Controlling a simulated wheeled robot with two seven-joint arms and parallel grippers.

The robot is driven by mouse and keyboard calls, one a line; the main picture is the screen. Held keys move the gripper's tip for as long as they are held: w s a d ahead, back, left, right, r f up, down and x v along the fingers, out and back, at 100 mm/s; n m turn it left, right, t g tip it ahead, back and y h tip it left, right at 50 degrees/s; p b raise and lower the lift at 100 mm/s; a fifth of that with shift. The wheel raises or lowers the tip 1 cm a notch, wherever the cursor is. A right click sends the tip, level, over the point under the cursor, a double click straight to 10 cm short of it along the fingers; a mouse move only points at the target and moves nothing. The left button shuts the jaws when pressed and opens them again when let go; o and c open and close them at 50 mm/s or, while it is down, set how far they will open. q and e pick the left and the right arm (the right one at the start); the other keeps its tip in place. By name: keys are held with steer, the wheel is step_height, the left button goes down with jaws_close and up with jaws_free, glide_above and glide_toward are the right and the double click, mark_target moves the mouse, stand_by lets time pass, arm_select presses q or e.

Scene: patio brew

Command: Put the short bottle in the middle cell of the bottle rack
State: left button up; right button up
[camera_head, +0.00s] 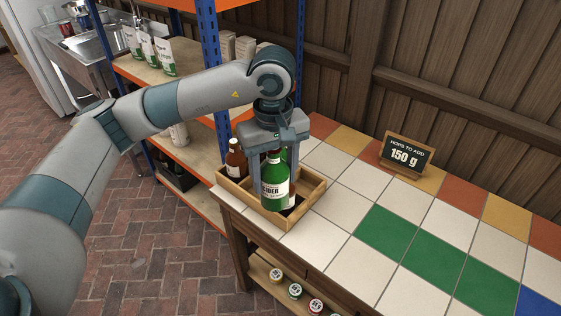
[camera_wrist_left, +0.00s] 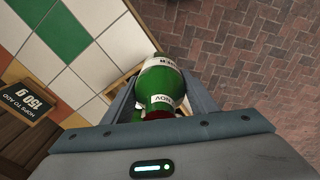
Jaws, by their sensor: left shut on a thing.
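A green bottle with a white CIDER label (camera_head: 274,187) is between the fingers of my left gripper (camera_head: 273,172), which is shut on it. The bottle is roughly upright over the wooden bottle rack (camera_head: 287,222). I cannot tell how far its base is from the rack. The left wrist view shows the green bottle (camera_wrist_left: 160,82) between the fingers. A brown bottle (camera_head: 236,160) stands in the rack's left part. The bottle and gripper hide most of the rack's middle. My right gripper is not in view.
The rack stands at the left end of a tiled counter (camera_head: 358,266). A HOPS TO ADD sign (camera_head: 407,155) stands at the back of the counter; the tiles between are clear. Shelving with a blue post (camera_head: 212,70) is behind my left arm. Several caps (camera_head: 295,291) lie on a lower shelf.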

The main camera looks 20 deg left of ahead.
arm_select(q)
steer(key=s+a+f+m, duration=0.2)
steer(key=s+f+m, duration=0.4)
steer(key=m, duration=0.2)
steer(key=shift+s+m, duration=0.35)
steer(key=shift+m, duration=0.05)
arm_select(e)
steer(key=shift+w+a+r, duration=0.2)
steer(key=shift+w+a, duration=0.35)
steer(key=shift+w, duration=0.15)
arm_select(q)
steer(key=shift+w, duration=0.1)
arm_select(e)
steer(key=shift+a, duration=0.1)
